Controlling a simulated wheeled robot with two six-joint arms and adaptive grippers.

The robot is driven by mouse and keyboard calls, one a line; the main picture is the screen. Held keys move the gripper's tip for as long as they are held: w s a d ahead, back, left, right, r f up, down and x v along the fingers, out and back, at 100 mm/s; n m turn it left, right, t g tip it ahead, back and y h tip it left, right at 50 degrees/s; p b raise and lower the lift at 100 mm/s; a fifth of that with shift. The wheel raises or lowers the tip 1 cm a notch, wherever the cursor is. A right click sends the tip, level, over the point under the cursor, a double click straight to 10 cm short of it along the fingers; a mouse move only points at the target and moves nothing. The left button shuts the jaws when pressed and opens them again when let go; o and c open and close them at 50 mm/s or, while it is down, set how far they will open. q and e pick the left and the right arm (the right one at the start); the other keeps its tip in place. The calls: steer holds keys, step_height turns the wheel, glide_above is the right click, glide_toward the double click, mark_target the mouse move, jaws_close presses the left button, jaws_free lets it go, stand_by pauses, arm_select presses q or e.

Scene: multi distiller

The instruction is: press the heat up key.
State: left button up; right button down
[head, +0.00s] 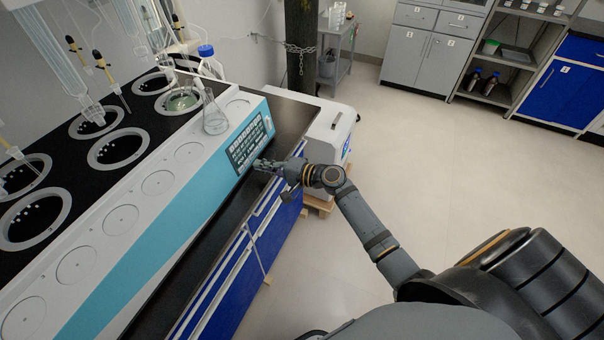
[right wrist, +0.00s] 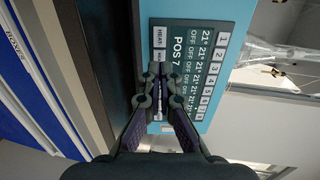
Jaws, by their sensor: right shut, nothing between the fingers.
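The distiller's control panel (head: 247,143) is a dark display on the sloping blue front of the long machine. In the right wrist view the panel (right wrist: 185,60) appears turned sideways, with "POS 7" and rows of 21° and OFF. A key marked HEAT (right wrist: 160,37) is at its left edge, with another partly visible key (right wrist: 158,55) below it. Further keys are partly hidden by my fingers. My right gripper (head: 258,164) is shut and empty, its fingertips (right wrist: 158,72) over the key column near the panel's lower edge. I cannot tell whether they touch. My left gripper is not in view.
A glass flask (head: 214,122) stands on the machine's ledge above the panel, with a blue-capped bottle (head: 207,62) behind. A dark bench edge and blue drawers (head: 232,270) lie below the panel. A white box unit (head: 330,132) stands beyond. The floor to the right is clear.

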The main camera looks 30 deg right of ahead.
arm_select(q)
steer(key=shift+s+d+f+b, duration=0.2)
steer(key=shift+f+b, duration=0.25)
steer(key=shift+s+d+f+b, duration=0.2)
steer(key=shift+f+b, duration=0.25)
arm_select(e)
steer(key=v, duration=1)
steer(key=shift+s+d, duration=0.25)
steer(key=shift+s, duration=0.05)
